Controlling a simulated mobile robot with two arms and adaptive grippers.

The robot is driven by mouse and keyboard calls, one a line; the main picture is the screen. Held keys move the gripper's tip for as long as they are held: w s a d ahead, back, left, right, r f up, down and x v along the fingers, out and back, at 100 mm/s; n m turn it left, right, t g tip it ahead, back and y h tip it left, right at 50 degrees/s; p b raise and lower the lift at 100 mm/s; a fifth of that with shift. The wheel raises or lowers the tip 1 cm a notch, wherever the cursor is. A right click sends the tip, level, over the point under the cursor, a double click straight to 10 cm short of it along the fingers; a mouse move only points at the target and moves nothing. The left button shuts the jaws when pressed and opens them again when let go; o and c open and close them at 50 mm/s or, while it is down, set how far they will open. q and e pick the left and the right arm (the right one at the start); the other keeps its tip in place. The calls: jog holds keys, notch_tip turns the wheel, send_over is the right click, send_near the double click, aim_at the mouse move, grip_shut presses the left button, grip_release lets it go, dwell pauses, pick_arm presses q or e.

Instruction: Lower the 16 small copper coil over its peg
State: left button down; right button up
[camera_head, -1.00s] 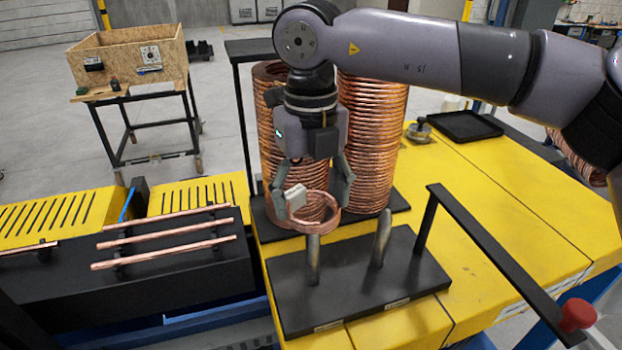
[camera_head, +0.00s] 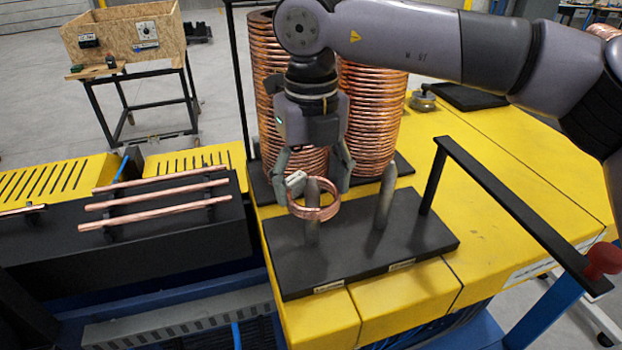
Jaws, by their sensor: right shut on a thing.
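My right gripper (camera_head: 318,188) is shut on the small copper coil (camera_head: 327,211), gripping its rim from above. My left gripper is not in view.
Two tall stacks of copper coils (camera_head: 372,120) stand close behind the gripper. A black rail frame (camera_head: 500,195) rises at the right of the peg base. Copper tubes (camera_head: 155,203) lie on a black rack at left.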

jog(key=o, duration=1.3)
jog(key=shift+r, duration=0.1)
notch_tip(320, 180, up, 12)
